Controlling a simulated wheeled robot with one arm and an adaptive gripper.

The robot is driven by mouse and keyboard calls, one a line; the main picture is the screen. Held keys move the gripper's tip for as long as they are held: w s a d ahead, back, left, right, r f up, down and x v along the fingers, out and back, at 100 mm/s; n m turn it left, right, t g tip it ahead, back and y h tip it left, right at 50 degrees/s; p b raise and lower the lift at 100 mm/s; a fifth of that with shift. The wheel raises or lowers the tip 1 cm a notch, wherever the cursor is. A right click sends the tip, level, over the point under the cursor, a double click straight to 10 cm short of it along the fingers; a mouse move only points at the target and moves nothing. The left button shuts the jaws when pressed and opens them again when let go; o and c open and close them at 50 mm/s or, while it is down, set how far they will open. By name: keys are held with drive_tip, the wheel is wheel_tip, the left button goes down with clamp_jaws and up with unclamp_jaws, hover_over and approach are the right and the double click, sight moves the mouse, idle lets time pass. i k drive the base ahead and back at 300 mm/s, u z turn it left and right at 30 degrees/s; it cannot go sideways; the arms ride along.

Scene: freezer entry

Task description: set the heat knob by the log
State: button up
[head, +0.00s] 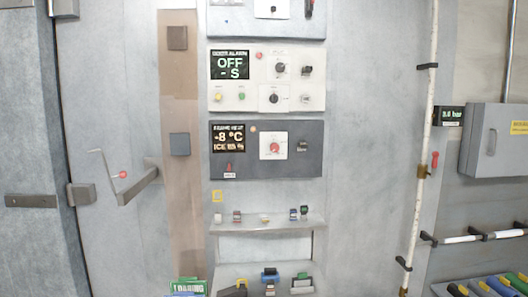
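The frame heat panel (228,166) is a dark grey unit on the wall left of the picture's middle. Its screen (229,138) shows "-8 °C" and an ice line that is hard to read. A red knob (274,147) sits on a white plate in this panel; its exact pointer position is too small to tell. A small dark control (302,146) is to its right, and a red switch (229,167) is below the screen. A green item (188,287) marked "LOADING" shows at the bottom edge; I cannot tell whether it is the log. My gripper is not in view.
The door alarm panel (245,92) is above, reading "OFF". A narrow shelf (265,224) with several small items juts out below the heat panel. A door handle (138,187) projects at left. A white vertical pipe (427,110) and a grey box (497,140) are at right.

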sight(275, 147)
drive_tip(key=u, duration=1.8)
drive_tip(key=k, duration=0.6)
drive_tip(key=z, duration=1)
drive_tip(key=i, duration=1.15)
